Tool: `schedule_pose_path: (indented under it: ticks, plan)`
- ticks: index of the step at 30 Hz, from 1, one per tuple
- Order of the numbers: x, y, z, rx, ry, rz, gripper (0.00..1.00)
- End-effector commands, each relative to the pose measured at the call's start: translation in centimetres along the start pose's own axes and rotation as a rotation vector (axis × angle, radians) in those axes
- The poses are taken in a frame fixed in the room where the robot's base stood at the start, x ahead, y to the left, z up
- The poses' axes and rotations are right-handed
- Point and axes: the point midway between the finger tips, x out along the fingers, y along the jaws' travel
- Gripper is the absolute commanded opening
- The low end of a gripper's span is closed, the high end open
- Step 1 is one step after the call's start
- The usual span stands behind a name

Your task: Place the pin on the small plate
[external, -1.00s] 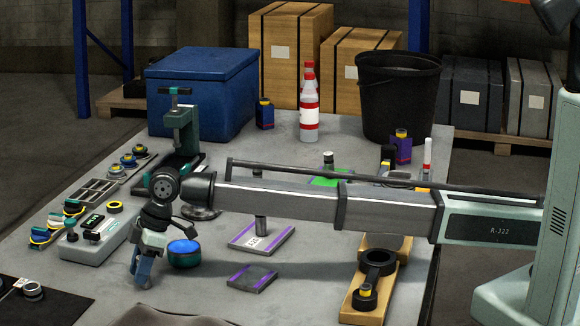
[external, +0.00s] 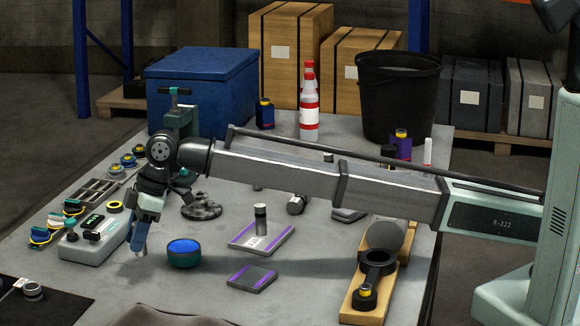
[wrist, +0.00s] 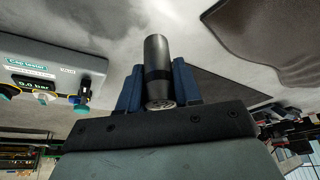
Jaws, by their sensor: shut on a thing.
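My gripper (external: 139,238) is above the bench's left front part, left of the blue-topped round tin. In the wrist view its blue fingers (wrist: 158,85) are shut on a dark grey cylindrical pin (wrist: 155,55) with a black band. The small plate (external: 250,279), grey with purple strips, lies flat and bare to the right of my gripper.
The blue-topped tin (external: 184,253) stands between my gripper and the plates. A grey tester (external: 91,241) with a gauge is to the left. A wooden block with a connecting rod (external: 378,262) lies to the right. A dark cloth (external: 160,317) lies at the front edge.

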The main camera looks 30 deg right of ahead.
Motion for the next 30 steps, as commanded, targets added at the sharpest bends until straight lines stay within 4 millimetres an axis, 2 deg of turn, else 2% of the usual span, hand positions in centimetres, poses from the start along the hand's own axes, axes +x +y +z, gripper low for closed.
schedule_pose_path:
  ticks: [5, 8, 11, 18, 24, 27, 30]
  plan:
    - [-2.2, 0.5, -0.6, 0.005, 0.002, 0.003, 0.0]
    - [-4.3, 0.4, 0.1, 0.01, 0.003, 0.006, 0.0]
    - [-6.3, -0.5, 2.6, 0.016, 0.002, 0.007, 0.0]
    - [-10.4, -3.3, 10.6, 0.041, 0.002, 0.018, 0.0]
    - [-11.9, -5.5, 16.6, 0.103, 0.002, 0.042, 0.0]
    - [-12.0, -6.2, 18.8, 0.141, 0.001, 0.058, 0.0]
    - [-12.0, -6.6, 20.1, 0.186, 0.001, 0.077, 0.0]
